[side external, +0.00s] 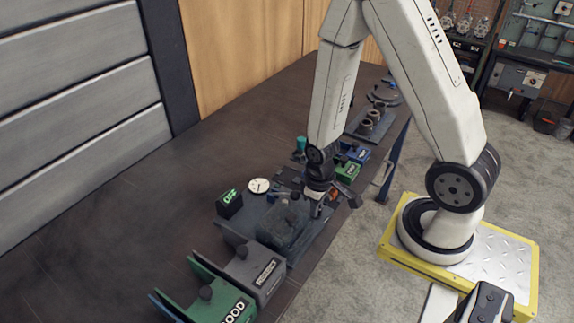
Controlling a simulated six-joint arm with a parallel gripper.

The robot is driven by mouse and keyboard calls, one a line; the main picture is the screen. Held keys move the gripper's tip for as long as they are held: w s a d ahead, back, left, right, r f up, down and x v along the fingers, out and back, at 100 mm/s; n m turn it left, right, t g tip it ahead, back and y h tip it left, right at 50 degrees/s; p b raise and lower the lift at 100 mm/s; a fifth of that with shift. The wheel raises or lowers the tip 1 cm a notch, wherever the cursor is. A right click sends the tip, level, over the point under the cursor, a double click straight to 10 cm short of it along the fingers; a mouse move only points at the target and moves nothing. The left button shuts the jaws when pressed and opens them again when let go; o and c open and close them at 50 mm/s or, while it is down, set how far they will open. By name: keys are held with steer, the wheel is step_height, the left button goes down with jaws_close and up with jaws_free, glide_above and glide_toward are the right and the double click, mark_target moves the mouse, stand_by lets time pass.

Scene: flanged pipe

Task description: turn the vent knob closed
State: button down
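My gripper (318,208) points down over a dark fixture (232,228) on the bench, at its right side. The fingers are small and dark here, so I cannot tell whether they are open or shut, or touching anything. A clear-sided dark block (285,226) sits on the fixture just left of my gripper. A small teal part (301,144) stands behind my wrist. I cannot make out which part is the vent knob; it may be hidden by my wrist. A round white gauge (259,185) and a small display with green lettering (229,198) stand at the fixture's back left.
A grey labelled bin (262,272) and a green labelled bin (226,299) stand in front of the fixture. Green (348,171) and blue (357,153) boxes lie behind my gripper. Round flanged parts (373,116) sit farther back. The bench's left side (130,215) is clear.

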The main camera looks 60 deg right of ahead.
steer(key=shift+m, duration=0.5)
steer(key=m, duration=0.2)
steer(key=shift+m, duration=0.3)
steer(key=m, duration=0.3)
steer(key=shift+m, duration=0.4)
steer(key=m, duration=0.3)
steer(key=shift+m, duration=2.3)
steer(key=c, duration=0.6)
jaws_free()
steer(key=shift+c, duration=0.2)
